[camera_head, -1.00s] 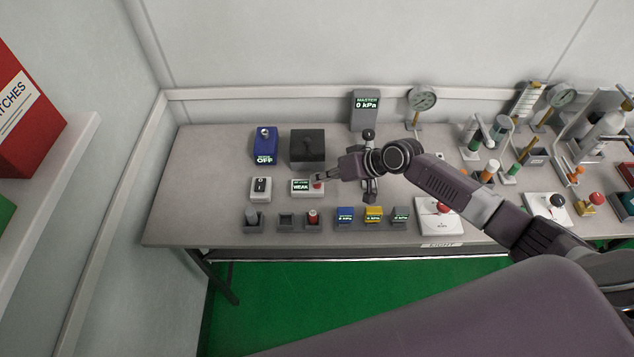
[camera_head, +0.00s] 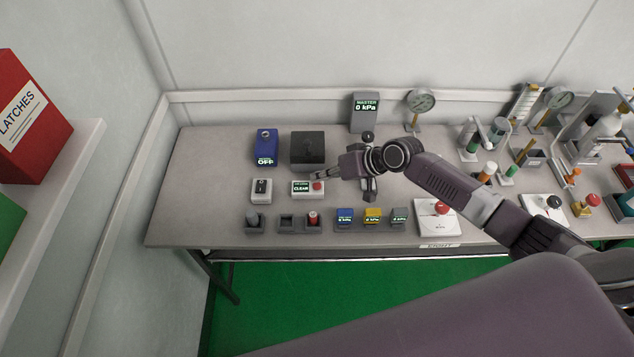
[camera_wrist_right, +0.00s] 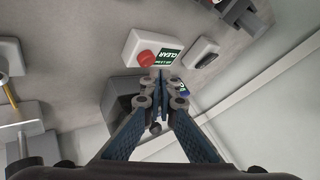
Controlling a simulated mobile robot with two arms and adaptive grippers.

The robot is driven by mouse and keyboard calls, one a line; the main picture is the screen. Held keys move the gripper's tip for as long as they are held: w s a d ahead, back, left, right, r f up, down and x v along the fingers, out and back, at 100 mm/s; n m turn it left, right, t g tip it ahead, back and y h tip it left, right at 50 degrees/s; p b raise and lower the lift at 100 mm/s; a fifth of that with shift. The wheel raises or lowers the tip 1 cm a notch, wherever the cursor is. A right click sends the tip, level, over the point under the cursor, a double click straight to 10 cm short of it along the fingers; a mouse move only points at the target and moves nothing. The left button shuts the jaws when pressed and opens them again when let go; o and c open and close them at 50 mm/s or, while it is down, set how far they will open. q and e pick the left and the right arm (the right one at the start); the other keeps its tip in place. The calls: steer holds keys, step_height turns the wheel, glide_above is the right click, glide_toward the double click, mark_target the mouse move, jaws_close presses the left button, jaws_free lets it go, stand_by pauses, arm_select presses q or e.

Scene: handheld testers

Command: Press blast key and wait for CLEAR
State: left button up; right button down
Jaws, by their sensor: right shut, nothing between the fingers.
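The blast unit is a small white box (camera_head: 301,188) with a green-lit display that reads CLEAR and a red key (camera_head: 318,186) at its right end. It also shows in the right wrist view (camera_wrist_right: 133,43), with the red key (camera_wrist_right: 148,59) uncovered. My right gripper (camera_head: 313,176) is shut and empty, its fingertips just behind and above the red key in the head view. In the right wrist view the closed fingertips (camera_wrist_right: 160,72) lie beside the key; I cannot tell whether they touch it. My left gripper is not in view.
A dark block (camera_head: 307,147), a blue tester reading OFF (camera_head: 266,146) and a white switch box (camera_head: 261,190) stand nearby. A MASTER display (camera_head: 365,112) reads 0 kPa. Several small testers line the front. The table's left end (camera_head: 200,190) is clear.

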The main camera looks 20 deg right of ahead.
mark_target(320, 185)
steer(key=shift+r, duration=0.1)
step_height(320, 185, up, 5)
steer(key=p, duration=0.4)
steer(key=shift+p, duration=0.3)
stand_by(0.4)
